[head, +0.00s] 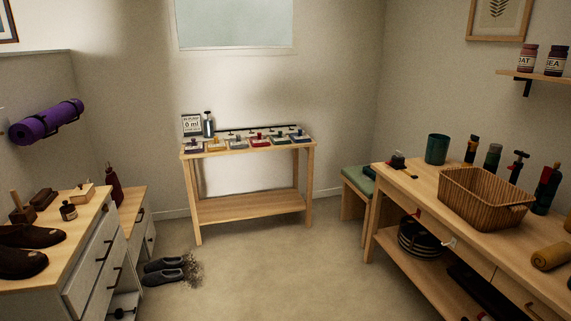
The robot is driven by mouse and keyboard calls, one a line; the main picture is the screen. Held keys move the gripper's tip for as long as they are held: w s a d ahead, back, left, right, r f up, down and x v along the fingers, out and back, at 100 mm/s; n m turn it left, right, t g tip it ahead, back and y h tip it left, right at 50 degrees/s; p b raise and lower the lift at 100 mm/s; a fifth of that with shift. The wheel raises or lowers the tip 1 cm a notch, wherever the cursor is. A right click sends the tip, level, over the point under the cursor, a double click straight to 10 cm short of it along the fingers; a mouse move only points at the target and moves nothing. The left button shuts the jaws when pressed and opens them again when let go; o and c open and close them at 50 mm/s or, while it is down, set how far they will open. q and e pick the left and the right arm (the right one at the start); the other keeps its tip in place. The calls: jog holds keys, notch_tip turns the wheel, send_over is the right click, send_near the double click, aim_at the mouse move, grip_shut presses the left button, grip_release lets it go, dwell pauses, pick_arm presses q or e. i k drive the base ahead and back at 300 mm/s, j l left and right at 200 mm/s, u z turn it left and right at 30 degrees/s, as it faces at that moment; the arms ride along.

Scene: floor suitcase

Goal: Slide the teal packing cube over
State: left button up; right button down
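I see no teal packing cube and no suitcase in the head view. The nearest in colour are a dark teal round container (438,149) on the right bench and a green cushion (358,181) on a low stool; neither looks like a packing cube. Neither of my grippers is in view.
The carpeted floor (245,270) is mostly open in the middle. Grey shoes (165,271) lie beside a dark dirt patch (193,268). A wooden table (252,211) stands at the back. A drawer cabinet (88,258) is left; a workbench (415,187) with a wicker basket (484,198) is right.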

aim_at(366, 170)
jog(key=i, duration=0.55)
jog(key=i+j+z, duration=0.15)
jog(key=i, duration=0.4)
jog(key=i+j, duration=0.1)
jog(key=i, duration=0.45)
jog(key=i+j+z, duration=0.15)
jog(key=i, duration=0.45)
